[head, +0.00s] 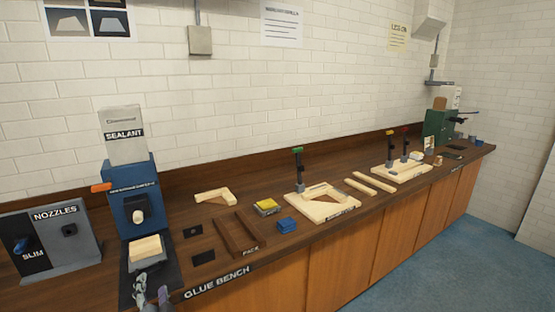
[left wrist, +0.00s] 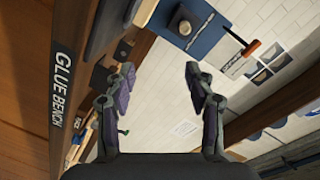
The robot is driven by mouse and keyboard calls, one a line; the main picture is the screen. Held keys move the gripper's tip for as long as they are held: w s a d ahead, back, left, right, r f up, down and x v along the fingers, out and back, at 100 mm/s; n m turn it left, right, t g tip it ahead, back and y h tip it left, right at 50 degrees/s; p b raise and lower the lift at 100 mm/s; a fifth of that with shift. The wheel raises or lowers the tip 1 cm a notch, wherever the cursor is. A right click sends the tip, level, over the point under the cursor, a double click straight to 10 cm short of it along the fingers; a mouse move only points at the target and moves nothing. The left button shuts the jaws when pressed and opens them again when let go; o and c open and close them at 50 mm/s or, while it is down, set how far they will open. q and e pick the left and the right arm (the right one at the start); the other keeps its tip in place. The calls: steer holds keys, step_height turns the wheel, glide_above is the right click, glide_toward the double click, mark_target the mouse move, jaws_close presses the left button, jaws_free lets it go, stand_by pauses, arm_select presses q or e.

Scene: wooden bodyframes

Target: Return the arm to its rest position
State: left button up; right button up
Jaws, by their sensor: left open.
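My left gripper (head: 152,291) is at the bottom edge of the head view, in front of the dark pad of the sealant dispenser (head: 137,190). In the left wrist view the gripper (left wrist: 160,82) has its two fingers spread wide, with nothing between them. A light wooden block (head: 146,250) sits on the dispenser's pad, apart from the fingers. Most of my left arm is out of the head view. My right gripper does not show.
The glue bench (head: 217,281) runs along the wall. It holds a nozzle stand (head: 52,238), a dark wooden tray (head: 228,243), a yellow-topped block (head: 267,206), a blue block (head: 287,225) and clamp fixtures (head: 322,203). The floor (head: 440,260) in front is clear.

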arm_select(q)
steer(key=s+d+f+g+h, duration=0.2)
steer(key=f, duration=1.2)
steer(key=s+d+f+g+h, duration=0.1)
steer(key=d+f+g+h, duration=0.15)
steer(key=f, duration=1.15)
steer(key=s+f+g+h, duration=0.25)
steer(key=s+f, duration=0.55)
steer(key=f, duration=0.5)
steer(key=s+f+n+g, duration=0.1)
steer(key=s+f, duration=0.4)
steer(key=s, duration=0.5)
steer(key=s+a+f+n+g, duration=0.1)
steer(key=s+f+n+g, duration=0.1)
steer(key=s+f, duration=0.4)
steer(key=s+f+n+g, duration=0.2)
steer(key=s+f, duration=0.4)
steer(key=s, duration=0.9)
steer(key=shift+s+a+g, duration=0.2)
steer(key=shift+a+g, duration=0.05)
steer(key=shift+g, duration=0.55)
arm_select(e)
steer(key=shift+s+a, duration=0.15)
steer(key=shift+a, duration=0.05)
